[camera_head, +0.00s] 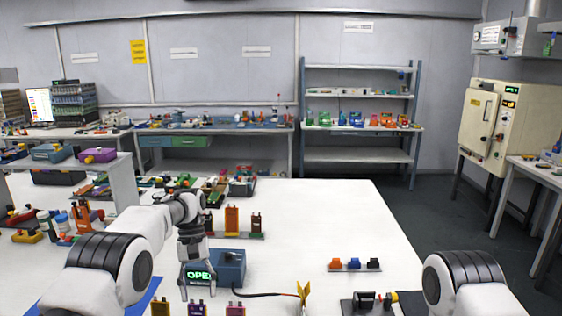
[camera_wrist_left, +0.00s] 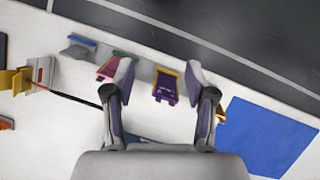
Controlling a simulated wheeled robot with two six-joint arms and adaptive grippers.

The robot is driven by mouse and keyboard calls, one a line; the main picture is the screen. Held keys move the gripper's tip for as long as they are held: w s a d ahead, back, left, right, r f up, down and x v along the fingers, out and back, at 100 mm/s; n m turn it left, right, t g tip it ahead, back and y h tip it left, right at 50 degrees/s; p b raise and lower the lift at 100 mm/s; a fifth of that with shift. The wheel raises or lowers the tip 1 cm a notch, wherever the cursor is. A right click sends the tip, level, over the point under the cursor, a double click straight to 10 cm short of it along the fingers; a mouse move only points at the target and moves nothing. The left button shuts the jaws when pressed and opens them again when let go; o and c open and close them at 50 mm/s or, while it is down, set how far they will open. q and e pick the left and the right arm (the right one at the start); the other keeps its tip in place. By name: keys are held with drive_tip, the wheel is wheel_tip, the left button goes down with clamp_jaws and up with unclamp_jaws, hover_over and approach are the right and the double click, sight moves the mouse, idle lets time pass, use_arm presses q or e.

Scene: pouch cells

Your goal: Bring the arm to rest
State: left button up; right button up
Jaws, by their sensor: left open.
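My left arm reaches in from the left, and its gripper (camera_head: 197,290) points down over the white table (camera_head: 310,215). The gripper is open, with a gap between its fingertips, also in the left wrist view (camera_wrist_left: 160,76). A purple and yellow pouch cell (camera_wrist_left: 165,88) shows in the gap between the fingers; nothing is gripped. A pink and green cell (camera_wrist_left: 112,68) lies beside the left finger. Small cells, one purple (camera_head: 197,309), stand along the front edge in the head view. My right arm link shows at lower right; its gripper is out of view.
A blue box (camera_head: 231,266) stands just behind the gripper. A yellow clip (camera_head: 303,292) on a dark cable lies right of it. A small rack (camera_head: 354,266) with coloured blocks is further right. A blue mat (camera_wrist_left: 265,135) lies at right in the wrist view. The table's middle right is clear.

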use_arm(q)
drive_tip(key=s+a+f+g, duration=0.3)
drive_tip(key=s+f, duration=1.5)
drive_tip(key=f, duration=0.3)
drive_tip(key=s+a+f+m+t+y, duration=0.1)
drive_tip(key=s+f+t, duration=0.1)
drive_tip(key=s, duration=1.1)
drive_tip(key=s+a+f+m+t, duration=0.1)
drive_tip(key=s+f+t, duration=0.15)
drive_tip(key=s, duration=0.95)
drive_tip(key=w+t, duration=0.2)
drive_tip(key=w, duration=0.1)
drive_tip(key=w+m+t, duration=0.1)
drive_tip(key=w, duration=0.1)
drive_tip(key=shift+w+a+f, duration=0.1)
drive_tip(key=shift+a+f, duration=0.05)
drive_tip(key=shift+a, duration=0.1)
